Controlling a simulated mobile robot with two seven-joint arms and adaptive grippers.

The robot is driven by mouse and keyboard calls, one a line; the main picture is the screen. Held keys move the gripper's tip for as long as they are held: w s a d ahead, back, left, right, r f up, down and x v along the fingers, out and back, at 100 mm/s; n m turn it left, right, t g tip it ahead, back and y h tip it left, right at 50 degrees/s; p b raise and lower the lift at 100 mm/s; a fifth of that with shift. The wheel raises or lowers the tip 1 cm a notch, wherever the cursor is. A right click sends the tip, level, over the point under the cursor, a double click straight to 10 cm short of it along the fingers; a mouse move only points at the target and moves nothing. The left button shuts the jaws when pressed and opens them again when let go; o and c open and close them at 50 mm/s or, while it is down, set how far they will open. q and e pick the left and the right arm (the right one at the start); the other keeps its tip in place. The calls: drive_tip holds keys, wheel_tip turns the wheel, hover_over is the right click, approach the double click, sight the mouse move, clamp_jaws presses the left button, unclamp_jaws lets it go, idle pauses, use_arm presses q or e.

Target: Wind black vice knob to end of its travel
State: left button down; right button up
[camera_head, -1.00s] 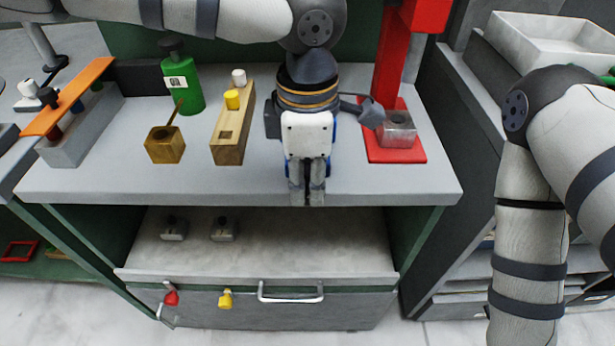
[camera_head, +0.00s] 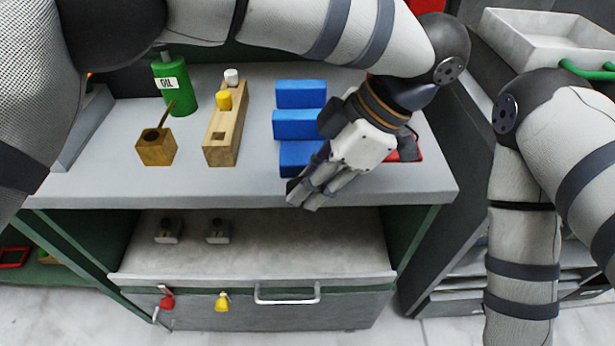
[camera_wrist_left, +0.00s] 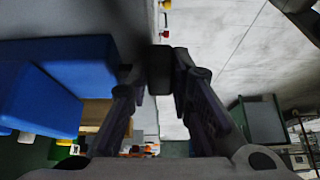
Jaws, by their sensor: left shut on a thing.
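The blue vice (camera_head: 297,125) stands on the grey bench as a row of blue blocks running toward the front edge. My left gripper (camera_head: 302,198) is at the bench's front edge, tilted, at the near end of the vice. In the left wrist view its fingertips (camera_wrist_left: 160,72) are shut on a dark block-like piece, the black vice knob (camera_wrist_left: 160,68). The blue vice (camera_wrist_left: 40,95) shows to the left there. In the head view the fingers hide the knob. My right gripper is out of view.
A wooden block with pegs (camera_head: 223,140), a small wooden cube (camera_head: 156,147) and a green oil bottle (camera_head: 178,85) stand left of the vice. A red base (camera_head: 408,150) is partly hidden behind my left gripper. A drawer handle (camera_head: 287,300) is below.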

use_arm(q)
drive_tip(key=shift+d+f+y, duration=0.1)
drive_tip(key=shift+y, duration=0.3)
drive_tip(key=c, duration=1.7)
unclamp_jaws()
wheel_tip(320, 180, up, 10)
drive_tip(key=shift+r, duration=0.1)
